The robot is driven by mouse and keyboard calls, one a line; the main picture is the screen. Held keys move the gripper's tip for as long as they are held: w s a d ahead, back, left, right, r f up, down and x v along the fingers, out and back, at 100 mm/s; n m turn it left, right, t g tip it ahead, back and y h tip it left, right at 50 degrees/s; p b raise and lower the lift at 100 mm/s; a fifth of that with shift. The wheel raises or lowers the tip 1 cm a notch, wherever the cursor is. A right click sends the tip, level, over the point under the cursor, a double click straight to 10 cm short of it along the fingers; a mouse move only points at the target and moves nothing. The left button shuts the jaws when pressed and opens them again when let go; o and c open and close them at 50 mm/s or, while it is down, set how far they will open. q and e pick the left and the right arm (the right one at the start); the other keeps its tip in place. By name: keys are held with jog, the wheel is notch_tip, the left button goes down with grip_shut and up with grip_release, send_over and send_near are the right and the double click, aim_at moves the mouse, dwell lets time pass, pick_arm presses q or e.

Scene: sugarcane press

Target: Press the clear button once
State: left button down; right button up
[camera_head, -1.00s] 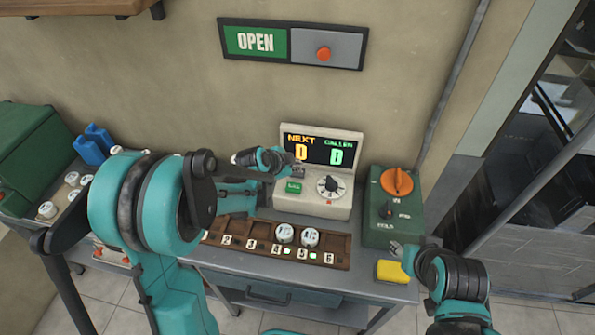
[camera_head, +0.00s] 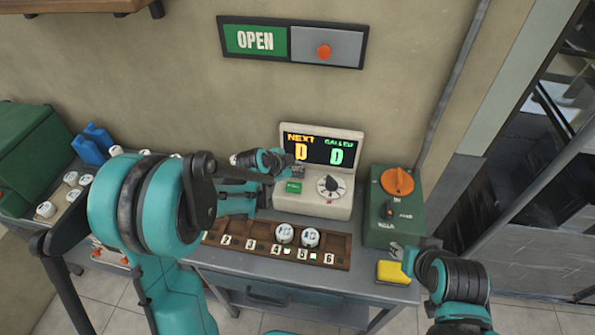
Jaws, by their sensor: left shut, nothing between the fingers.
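A beige console (camera_head: 331,205) stands on the grey table against the wall. Its dark display (camera_head: 322,150) shows "NEXT" in yellow and "CALLED" in green, each above a "D". A small green button (camera_head: 293,187) and a black dial (camera_head: 328,187) are on its front. No button label is readable as "clear" at this size. My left gripper (camera_head: 298,171) is shut and empty, just above the green button and in front of the display's lower left; a gap or contact is hard to judge. My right gripper (camera_head: 397,251) is at the green box's lower front edge, too small to tell its opening.
A green box (camera_head: 380,232) with an orange knob (camera_head: 397,181) stands right of the console. A yellow block (camera_head: 393,272) lies near my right gripper. A brown numbered rack (camera_head: 262,245) holds two white round pieces. An OPEN sign (camera_head: 255,41) with a red button (camera_head: 324,51) hangs above.

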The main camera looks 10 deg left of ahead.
pick_arm(q)
jog(key=shift+f+b, duration=0.5)
dwell(0.3)
dwell(0.4)
jog(key=shift+r+p, duration=0.75)
jog(key=shift+r, duration=0.25)
notch_tip(320, 180, up, 5)
jog(key=p, duration=0.3)
jog(key=shift+p, duration=0.4)
